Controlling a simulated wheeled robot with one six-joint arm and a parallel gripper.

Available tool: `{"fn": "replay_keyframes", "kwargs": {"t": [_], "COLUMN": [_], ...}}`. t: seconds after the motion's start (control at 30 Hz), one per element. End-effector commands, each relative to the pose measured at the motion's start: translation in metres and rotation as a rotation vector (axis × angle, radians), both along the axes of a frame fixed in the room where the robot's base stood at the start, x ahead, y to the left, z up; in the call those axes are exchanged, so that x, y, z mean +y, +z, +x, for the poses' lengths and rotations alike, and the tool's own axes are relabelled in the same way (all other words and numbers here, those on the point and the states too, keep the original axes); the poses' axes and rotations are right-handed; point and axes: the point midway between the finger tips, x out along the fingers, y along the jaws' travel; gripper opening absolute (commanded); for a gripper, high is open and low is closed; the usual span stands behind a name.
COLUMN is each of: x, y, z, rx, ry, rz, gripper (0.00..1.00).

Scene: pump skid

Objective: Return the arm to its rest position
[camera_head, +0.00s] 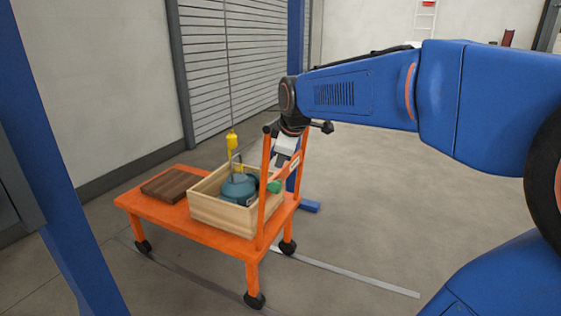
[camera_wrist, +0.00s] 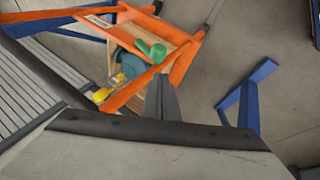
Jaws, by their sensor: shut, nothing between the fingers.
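My blue arm (camera_head: 340,90) stretches from the right side of the head view to above the orange cart. My gripper (camera_wrist: 161,98) shows in the wrist view with its dark fingers together and empty. In the head view it points down by the cart's handle, and its fingertips are partly hidden there. A teal pump part (camera_head: 238,187) with a green piece (camera_head: 274,186) sits in a wooden crate (camera_head: 235,216). In the wrist view the green piece (camera_wrist: 151,50) lies just beyond my fingertips, and I cannot tell the gap.
The orange cart (camera_head: 147,210) has an upright handle frame close to my gripper. A brown wooden block (camera_head: 165,185) lies on it. A yellow hoist hook (camera_head: 232,141) hangs on a line above the crate. Blue posts (camera_head: 60,180) stand around. The floor at right is clear.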

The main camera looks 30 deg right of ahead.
Motion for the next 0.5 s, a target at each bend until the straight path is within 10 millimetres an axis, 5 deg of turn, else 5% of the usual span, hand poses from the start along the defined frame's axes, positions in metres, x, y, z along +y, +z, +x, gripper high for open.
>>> {"fn": "replay_keyframes", "kwargs": {"t": [0.37,0.5], "x": [0.001,0.007], "y": [-0.001,-0.005], "z": [-0.002,-0.025], "rx": [0.0,0.005], "ry": [-0.005,-0.057], "rz": [0.004,0.043], "gripper": [0.0,0.0]}}
